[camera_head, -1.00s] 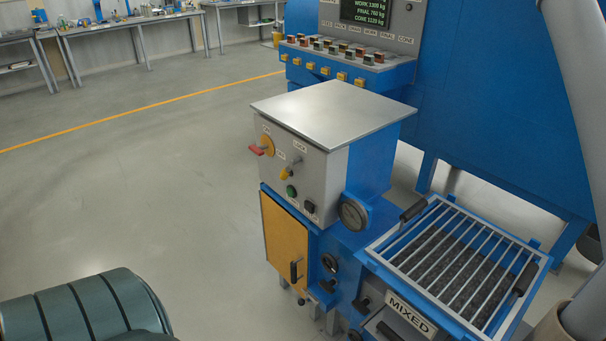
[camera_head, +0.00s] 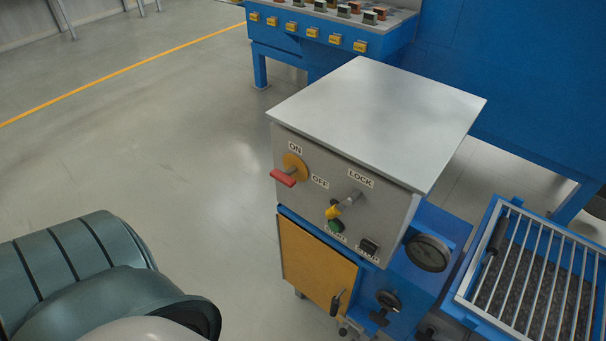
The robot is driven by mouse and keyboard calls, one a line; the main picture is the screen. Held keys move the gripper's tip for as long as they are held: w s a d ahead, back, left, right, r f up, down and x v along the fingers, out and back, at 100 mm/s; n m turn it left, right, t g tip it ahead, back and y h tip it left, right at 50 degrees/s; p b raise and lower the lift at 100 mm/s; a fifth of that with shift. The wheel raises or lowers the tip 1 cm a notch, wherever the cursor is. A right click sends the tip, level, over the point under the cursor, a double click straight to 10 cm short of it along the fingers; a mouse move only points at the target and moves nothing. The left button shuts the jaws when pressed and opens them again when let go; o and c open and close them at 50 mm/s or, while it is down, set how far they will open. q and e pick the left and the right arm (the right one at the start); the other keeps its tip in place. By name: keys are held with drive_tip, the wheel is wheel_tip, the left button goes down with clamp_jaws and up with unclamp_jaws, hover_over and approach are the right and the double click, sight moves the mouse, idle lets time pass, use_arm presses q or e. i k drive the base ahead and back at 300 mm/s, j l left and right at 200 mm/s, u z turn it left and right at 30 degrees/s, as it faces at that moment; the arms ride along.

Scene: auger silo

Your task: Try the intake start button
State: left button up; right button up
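The control box (camera_head: 345,185) has a grey front panel under a flat metal lid. A green round button (camera_head: 336,227) sits low on the panel, its label partly hidden and too small to read. A black switch or button (camera_head: 370,245) is to its right. A red-handled rotary switch (camera_head: 284,177) on a yellow disc sits between ON and OFF labels. Below the LOCK label is a grey and yellow lock piece (camera_head: 342,205), just above the green button. Part of my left arm shows at the lower left, apart from the box. Neither gripper is in view.
A yellow door (camera_head: 315,265) is below the panel. A barred grate (camera_head: 540,270) stands at the right. A blue console (camera_head: 330,35) is behind. The floor left of the box is clear.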

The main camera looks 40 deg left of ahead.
sight(336, 229)
drive_tip(key=i+j, duration=0.1)
drive_tip(key=j, duration=1.25)
drive_tip(key=i, duration=0.05)
